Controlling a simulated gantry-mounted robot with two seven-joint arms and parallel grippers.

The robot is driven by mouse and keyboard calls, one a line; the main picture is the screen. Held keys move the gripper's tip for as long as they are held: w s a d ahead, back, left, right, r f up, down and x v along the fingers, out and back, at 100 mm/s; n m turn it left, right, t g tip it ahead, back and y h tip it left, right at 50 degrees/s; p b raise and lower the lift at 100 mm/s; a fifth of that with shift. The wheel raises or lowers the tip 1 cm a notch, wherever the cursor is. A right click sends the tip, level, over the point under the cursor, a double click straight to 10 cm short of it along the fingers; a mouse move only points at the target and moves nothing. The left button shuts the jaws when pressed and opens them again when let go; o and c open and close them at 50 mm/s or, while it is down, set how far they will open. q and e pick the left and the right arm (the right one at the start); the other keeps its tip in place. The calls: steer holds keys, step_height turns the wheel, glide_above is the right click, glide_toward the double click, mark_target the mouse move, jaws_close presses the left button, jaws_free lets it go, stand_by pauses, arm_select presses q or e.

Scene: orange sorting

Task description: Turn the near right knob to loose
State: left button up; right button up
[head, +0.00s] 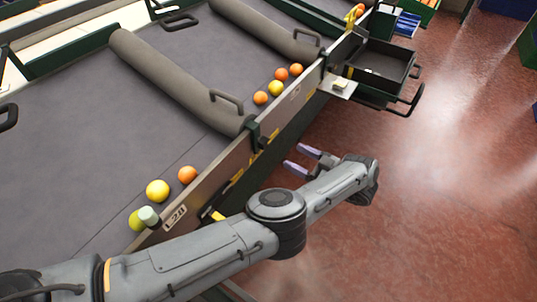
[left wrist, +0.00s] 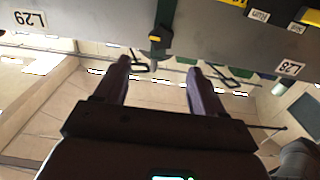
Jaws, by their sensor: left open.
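My left gripper (head: 302,160) is open and empty in the head view. It hangs over the red floor, outside the side rail (head: 228,176) of the sorting table. A dark green clamp piece (head: 256,134), possibly the knob, sits on the rail at the end of a grey roller divider, left of my fingertips and apart from them. In the left wrist view, a dark green bracket (left wrist: 160,22) with a small yellowish part lies beyond my open left gripper (left wrist: 159,66), between the fingers' lines. I cannot tell the knob's setting. My right gripper is out of view.
Oranges (head: 187,174) and yellow fruit (head: 157,191) lie along the rail. A black tray (head: 378,68) juts out at the upper right. The red floor (head: 440,200) is clear.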

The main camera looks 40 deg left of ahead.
mark_target(267, 143)
arm_select(q)
steer(key=a, duration=0.4)
steer(key=a+b, duration=0.1)
steer(key=a, duration=0.2)
steer(key=shift+s+f, duration=0.3)
steer(key=shift+f, duration=0.05)
steer(key=shift+s+a+r+p, duration=0.1)
steer(key=shift+a+p, duration=0.05)
steer(key=shift+a, duration=0.75)
steer(key=shift+s+a+p, duration=0.1)
steer(key=shift+a+p, duration=0.05)
steer(key=shift+a, duration=0.75)
steer(key=shift+a, duration=0.1)
steer(key=c, duration=1.1)
